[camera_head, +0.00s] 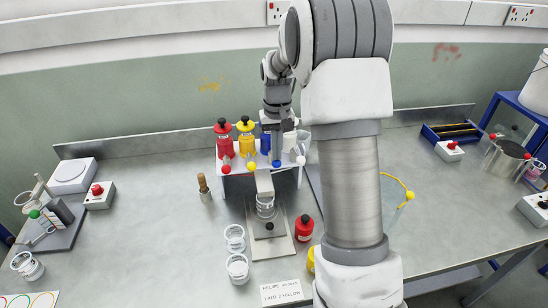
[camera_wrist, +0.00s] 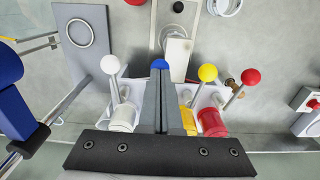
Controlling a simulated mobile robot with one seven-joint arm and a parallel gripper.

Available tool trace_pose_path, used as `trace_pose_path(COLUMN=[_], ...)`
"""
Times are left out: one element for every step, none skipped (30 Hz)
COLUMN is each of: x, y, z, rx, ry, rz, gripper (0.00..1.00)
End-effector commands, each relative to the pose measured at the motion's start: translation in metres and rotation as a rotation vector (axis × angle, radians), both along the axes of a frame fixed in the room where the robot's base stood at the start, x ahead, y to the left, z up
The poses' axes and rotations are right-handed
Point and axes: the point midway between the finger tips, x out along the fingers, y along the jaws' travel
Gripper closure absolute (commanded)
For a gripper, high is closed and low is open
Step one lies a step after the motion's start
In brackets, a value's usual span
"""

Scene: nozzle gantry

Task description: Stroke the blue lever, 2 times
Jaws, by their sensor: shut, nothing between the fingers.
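The blue lever's ball (camera_head: 276,163) is at the front of the white gantry (camera_head: 232,168), between the yellow lever (camera_head: 250,165) and the white lever (camera_head: 300,159). My gripper (camera_head: 277,145) is shut and empty, pointing down over the blue lever. In the wrist view its closed fingers (camera_wrist: 161,85) reach to the blue ball (camera_wrist: 160,64), which shows just past their tips. The fingers hide the lever's stem. I cannot tell whether they touch the ball. The blue bottle (camera_head: 265,144) stands behind, partly hidden by my gripper.
Red (camera_head: 223,140) and yellow (camera_head: 246,137) bottles stand left of the blue one. A clear cup (camera_head: 266,207) sits below the gantry. The table's left middle is clear.

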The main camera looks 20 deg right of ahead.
Motion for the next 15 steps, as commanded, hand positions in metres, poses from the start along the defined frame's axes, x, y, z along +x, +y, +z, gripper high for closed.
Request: trace_pose_path(x=[0.000, 0.000, 0.000, 0.000, 0.000, 0.000, 0.000, 0.000, 0.000, 0.000, 0.000, 0.000, 0.000, 0.000, 0.000], y=[0.000, 0.000, 0.000, 0.000, 0.000, 0.000, 0.000, 0.000, 0.000, 0.000, 0.000, 0.000, 0.000, 0.000, 0.000], z=[-0.005, -0.006, -0.008, -0.010, -0.011, -0.014, -0.015, -0.017, -0.019, -0.020, -0.022, -0.024, -0.025, -0.027, -0.029], rx=[0.000, 0.000, 0.000, 0.000, 0.000, 0.000, 0.000, 0.000, 0.000, 0.000, 0.000, 0.000, 0.000, 0.000, 0.000], ry=[0.001, 0.001, 0.001, 0.000, 0.000, 0.000, 0.000, 0.000, 0.000, 0.000, 0.000, 0.000, 0.000, 0.000, 0.000], rz=[0.000, 0.000, 0.000, 0.000, 0.000, 0.000, 0.000, 0.000, 0.000, 0.000, 0.000, 0.000, 0.000, 0.000, 0.000], gripper=[1.00, 1.00, 1.00, 1.00, 1.00, 1.00, 1.00, 1.00, 1.00, 1.00, 1.00, 1.00, 1.00, 1.00, 1.00])
